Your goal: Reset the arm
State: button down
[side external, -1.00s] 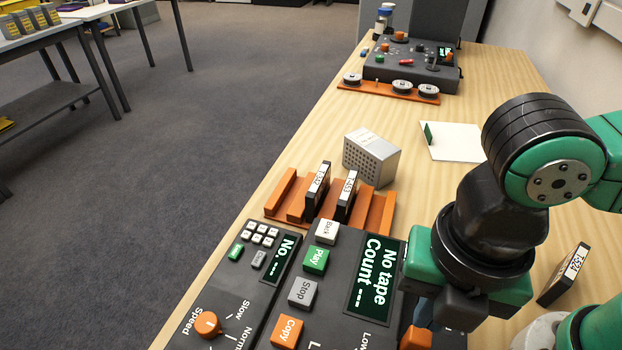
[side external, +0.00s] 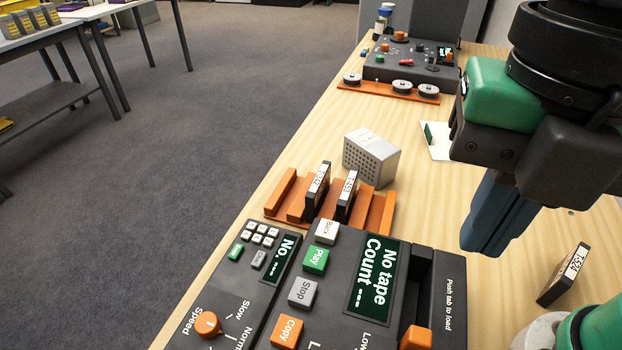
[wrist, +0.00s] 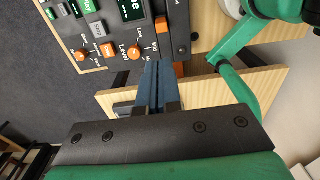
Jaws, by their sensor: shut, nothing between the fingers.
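My gripper (side external: 484,248) hangs above the wooden table, to the right of the tape machine, with its blue-grey fingers pointing down. The fingers are together and hold nothing. In the wrist view my gripper (wrist: 154,70) shows its closed fingers below the edge of the machine's panel. The tape machine (side external: 335,319) has a green screen reading "No tape, Count ---", several coloured buttons and a dark slot at its right marked "Push tab to load".
An orange rack (side external: 284,194) holds two labelled black tapes. Another tape marked T-524 (side external: 563,276) stands on the table at the right. A silver speaker box (side external: 371,157) stands behind the rack. A second console (side external: 409,69) with reels is at the far end.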

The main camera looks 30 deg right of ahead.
jog(key=w+d+f+m+t, duration=0.3)
jog(key=w+d+f+m, duration=0.2)
jog(key=m, duration=0.8)
jog(key=w+d+f+m+t, duration=0.4)
jog(key=w+d+m, duration=0.4)
jog(key=d+m, duration=0.4)
jog(key=shift+w+f+m, duration=0.25)
jog(key=shift+f+m, duration=0.55)
jog(key=shift+m, duration=0.2)
